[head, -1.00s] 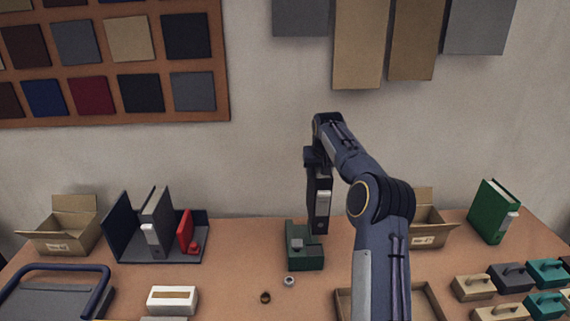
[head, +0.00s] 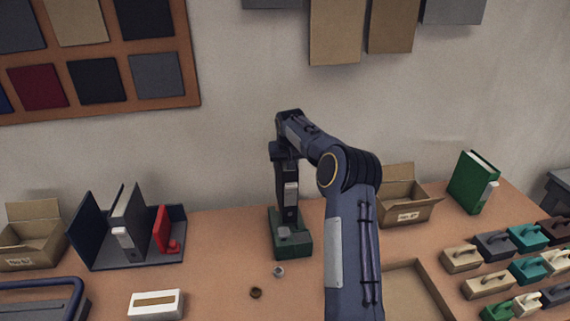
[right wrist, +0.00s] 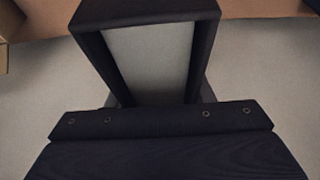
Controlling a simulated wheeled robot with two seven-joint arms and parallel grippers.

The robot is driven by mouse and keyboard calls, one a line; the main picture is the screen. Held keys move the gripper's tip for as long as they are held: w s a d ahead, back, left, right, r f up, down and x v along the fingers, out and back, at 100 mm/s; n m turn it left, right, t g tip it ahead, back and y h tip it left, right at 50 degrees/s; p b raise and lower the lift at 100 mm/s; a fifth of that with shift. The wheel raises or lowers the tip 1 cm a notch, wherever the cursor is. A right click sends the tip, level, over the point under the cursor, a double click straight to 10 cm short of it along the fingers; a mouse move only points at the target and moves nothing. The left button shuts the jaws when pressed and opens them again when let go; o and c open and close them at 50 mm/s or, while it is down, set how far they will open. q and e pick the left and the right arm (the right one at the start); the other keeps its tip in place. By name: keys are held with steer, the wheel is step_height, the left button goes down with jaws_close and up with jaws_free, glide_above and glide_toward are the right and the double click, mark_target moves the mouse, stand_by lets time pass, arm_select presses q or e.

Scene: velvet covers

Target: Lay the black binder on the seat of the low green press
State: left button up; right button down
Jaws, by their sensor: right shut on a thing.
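The black binder (head: 291,192) hangs upright in the head view, with a pale label on its spine. My right gripper (head: 284,156) is shut on its upper end. The low green press (head: 300,247) stands on the table straight below, with a small grey block on its front part. The binder's lower end overlaps the back of the press in the picture; I cannot tell whether they touch. In the right wrist view the binder (right wrist: 150,60) shows as a dark cover around a pale grey inside. My left gripper is not in view.
A grey holder (head: 165,257) with a grey binder and a red item stands to the left. A cardboard box (head: 405,210) and a green binder (head: 470,182) are to the right. Several handled blocks (head: 462,260) fill the right.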

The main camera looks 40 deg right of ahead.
step_height(320, 180, down, 7)
steer(key=b, duration=0.5)
stand_by(0.4)
steer(key=shift+f, duration=0.1)
steer(key=c, duration=0.6)
jaws_free()
steer(key=b+v, duration=0.1)
steer(key=v, duration=0.6)
steer(key=shift+r, duration=0.35)
steer(key=shift+s+a+f, duration=0.1)
steer(key=shift+s, duration=0.1)
